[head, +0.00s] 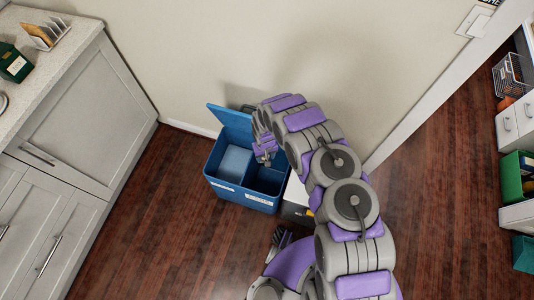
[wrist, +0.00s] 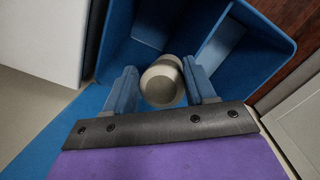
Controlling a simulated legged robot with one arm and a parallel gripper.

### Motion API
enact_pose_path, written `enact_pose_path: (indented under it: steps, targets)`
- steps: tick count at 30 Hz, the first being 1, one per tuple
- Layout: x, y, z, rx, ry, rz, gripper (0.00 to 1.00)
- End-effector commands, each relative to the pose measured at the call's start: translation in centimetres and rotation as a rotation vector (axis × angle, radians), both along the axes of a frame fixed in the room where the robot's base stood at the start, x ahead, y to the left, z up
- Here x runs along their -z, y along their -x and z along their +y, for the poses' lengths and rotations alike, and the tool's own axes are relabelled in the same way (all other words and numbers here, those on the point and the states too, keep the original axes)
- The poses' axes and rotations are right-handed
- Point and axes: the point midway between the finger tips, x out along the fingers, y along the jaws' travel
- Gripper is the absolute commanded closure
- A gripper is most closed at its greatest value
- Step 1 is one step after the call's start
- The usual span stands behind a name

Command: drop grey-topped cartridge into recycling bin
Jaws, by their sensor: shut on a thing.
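The blue recycling bin (head: 262,201) stands on the floor against the wall, its lid (head: 231,122) raised. It has two compartments with a divider between them. My gripper (head: 266,152) is over the right compartment in the head view. In the wrist view my gripper (wrist: 164,85) is shut on the cartridge (wrist: 161,82), whose round grey-beige end faces the camera. The bin's inside (wrist: 185,35) shows beyond it. In the head view I cannot make out the cartridge.
A white and dark box (head: 297,203) stands right beside the bin. Grey cabinets (head: 85,115) are on the left, with a dark green box (head: 14,64) on the counter. Wooden floor (head: 175,215) is clear in front. A doorway is on the right.

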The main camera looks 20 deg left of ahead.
Motion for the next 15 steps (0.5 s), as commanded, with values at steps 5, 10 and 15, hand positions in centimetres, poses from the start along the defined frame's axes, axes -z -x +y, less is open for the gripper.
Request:
enact_pose_path:
  steps: [5, 10, 15]
  targets:
    - [2.1, -0.1, -0.3, 0.001, -0.006, -0.001, 1.00]
    - [3.8, -0.2, -0.3, 0.002, -0.008, -0.002, 1.00]
    - [4.5, -0.2, 0.0, 0.002, -0.003, -0.002, 1.00]
